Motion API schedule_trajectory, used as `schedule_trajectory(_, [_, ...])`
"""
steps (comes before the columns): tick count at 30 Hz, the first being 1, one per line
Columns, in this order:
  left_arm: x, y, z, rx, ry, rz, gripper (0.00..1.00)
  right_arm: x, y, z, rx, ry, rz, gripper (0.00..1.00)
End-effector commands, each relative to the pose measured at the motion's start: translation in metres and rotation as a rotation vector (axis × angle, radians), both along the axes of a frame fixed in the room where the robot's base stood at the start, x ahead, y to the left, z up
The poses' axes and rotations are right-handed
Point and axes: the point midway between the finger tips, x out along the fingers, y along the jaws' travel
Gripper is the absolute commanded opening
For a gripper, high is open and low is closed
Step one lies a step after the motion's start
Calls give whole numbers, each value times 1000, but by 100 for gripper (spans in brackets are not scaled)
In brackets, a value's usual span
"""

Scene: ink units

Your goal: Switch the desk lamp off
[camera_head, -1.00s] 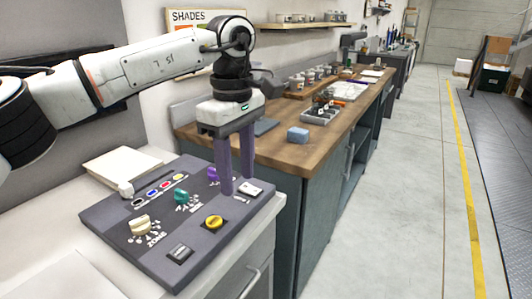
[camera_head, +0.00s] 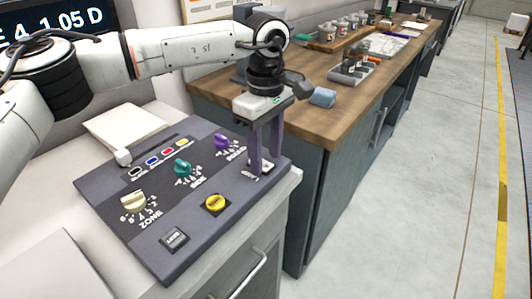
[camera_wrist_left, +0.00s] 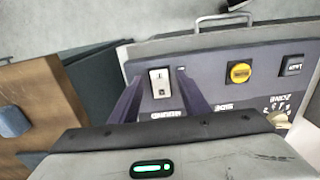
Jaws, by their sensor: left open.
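A white rocker switch (camera_head: 260,167) sits at the right corner of a dark control panel (camera_head: 205,245); its small label is hard to read. My left gripper (camera_head: 262,161) points down over this switch, fingers apart and empty. In the left wrist view the white rocker switch (camera_wrist_left: 160,83) shows between the two purple fingers of my left gripper (camera_wrist_left: 160,76). The fingertips are at or just above the panel; I cannot tell whether they touch. In the head view the fingers partly hide the switch. I see no desk lamp. My right gripper is not in view.
A wooden bench (camera_head: 320,120) with a blue block (camera_head: 323,97) stands behind. A grey floor aisle is clear at right.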

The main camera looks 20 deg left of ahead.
Motion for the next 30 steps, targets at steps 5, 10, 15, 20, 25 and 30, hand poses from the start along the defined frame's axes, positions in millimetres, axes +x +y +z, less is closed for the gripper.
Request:
schedule_trajectory(5, [0, 0, -8, 0, 1, 0, 42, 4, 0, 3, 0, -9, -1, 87])
schedule_trajectory(10, [0, 0, -8, 0, 1, 0, 42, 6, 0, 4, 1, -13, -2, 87])
schedule_trajectory(15, [0, 0, -8, 0, 1, 0, 20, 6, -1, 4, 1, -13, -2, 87])
schedule_trajectory(20, [0, 0, -8, -1, 1, 0, 1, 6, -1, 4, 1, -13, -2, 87])
schedule_trajectory(25, [1, 5, -6, -94, 39, 7, 1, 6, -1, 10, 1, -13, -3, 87])
schedule_trajectory(30, [3, 8, -6, -220, 84, 4, 1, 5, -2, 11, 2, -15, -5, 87])
